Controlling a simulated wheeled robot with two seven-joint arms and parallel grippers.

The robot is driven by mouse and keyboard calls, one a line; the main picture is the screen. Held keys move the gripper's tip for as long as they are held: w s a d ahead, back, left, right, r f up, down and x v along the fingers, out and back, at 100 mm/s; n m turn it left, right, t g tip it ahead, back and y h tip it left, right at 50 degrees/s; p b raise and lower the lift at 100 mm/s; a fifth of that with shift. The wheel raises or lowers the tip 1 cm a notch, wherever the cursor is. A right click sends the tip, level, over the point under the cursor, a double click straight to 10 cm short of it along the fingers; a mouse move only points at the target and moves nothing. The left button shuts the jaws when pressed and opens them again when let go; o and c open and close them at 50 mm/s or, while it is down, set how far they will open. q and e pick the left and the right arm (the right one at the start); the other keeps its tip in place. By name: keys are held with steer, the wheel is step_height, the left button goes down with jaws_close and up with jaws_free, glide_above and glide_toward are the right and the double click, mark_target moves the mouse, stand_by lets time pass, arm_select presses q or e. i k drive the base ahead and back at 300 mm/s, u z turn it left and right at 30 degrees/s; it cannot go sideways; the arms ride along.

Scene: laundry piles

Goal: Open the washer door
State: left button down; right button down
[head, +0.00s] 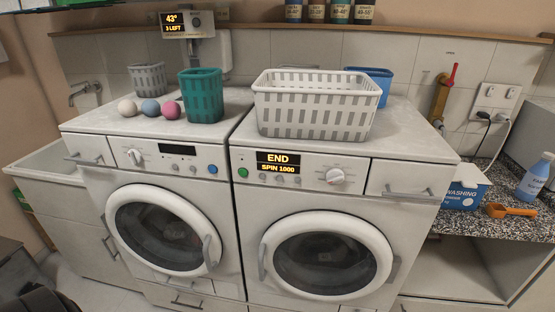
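The right-hand front-loading machine (321,180) has a lit display (278,163) reading "END" and "SPIN 1000", which fits a washer. Its round door (325,252) has a white ring and dark glass and looks shut. Grey bar-like parts sit at the ring's left side (262,262) and right side (393,269); I cannot tell which is the handle. A similar machine (165,170) stands to its left with a dark display. Its door (157,229) also looks shut, with a grey handle (208,253) at its right. Neither gripper is in view.
A white basket (315,119), a teal basket (201,103) and coloured balls (151,108) stand on the machines. A counter (500,232) at right holds a blue washing box (464,193), an orange scoop (510,210) and a bottle (535,178). Bare floor shows at lower left.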

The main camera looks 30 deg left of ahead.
mark_target(384, 268)
steer(key=z, duration=2.3)
steer(key=i, duration=1)
steer(key=u, duration=2.9)
